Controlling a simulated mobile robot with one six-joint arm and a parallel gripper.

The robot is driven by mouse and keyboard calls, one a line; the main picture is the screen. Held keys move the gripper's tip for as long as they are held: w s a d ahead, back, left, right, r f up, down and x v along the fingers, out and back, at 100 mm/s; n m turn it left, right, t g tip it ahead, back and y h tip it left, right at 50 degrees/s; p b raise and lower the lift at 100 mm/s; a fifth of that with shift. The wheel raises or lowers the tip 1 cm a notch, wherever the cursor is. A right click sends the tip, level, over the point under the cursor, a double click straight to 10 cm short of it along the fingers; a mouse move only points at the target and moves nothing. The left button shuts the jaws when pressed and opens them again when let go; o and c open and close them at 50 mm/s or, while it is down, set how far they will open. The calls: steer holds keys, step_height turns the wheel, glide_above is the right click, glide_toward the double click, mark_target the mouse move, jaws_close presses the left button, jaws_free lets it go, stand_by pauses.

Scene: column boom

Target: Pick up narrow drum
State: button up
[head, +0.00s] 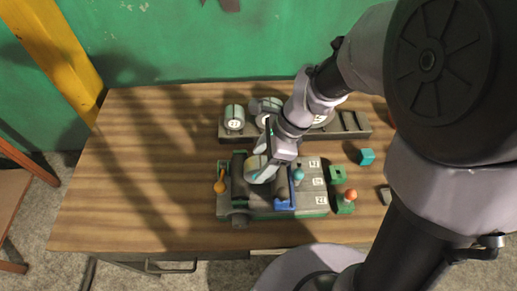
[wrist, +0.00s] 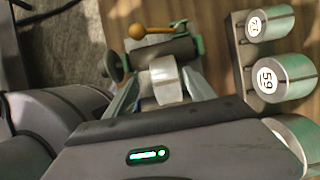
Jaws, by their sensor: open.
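A pale narrow drum (head: 256,168) sits at the grey fixture (head: 312,196) on the table, beside a dark roller (head: 238,180). It also shows in the wrist view (wrist: 167,80), between the two fingers. My gripper (head: 265,172) is open and low over the fixture, with a finger on either side of this drum; the wrist view shows it too (wrist: 163,85). I cannot tell whether the fingers touch the drum. Its lower part is hidden.
A grey rack (head: 347,128) behind holds several drums, one at its left end (head: 235,117). An orange-knobbed lever (head: 219,185) and a blue bracket (head: 284,196) flank the drum. The table's left side is clear.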

steer(key=x, duration=0.1)
steer(key=b+x, duration=0.1)
steer(key=x, duration=0.1)
steer(key=b+x, duration=0.1)
steer(key=x, duration=0.1)
steer(key=shift+w+d+f, duration=0.15)
steer(key=shift+w+f, duration=0.05)
steer(key=shift+w, duration=0.2)
steer(key=shift+r, duration=0.15)
steer(key=shift+c, duration=0.8)
jaws_close()
step_height(320, 180, up, 10)
steer(key=p, duration=0.4)
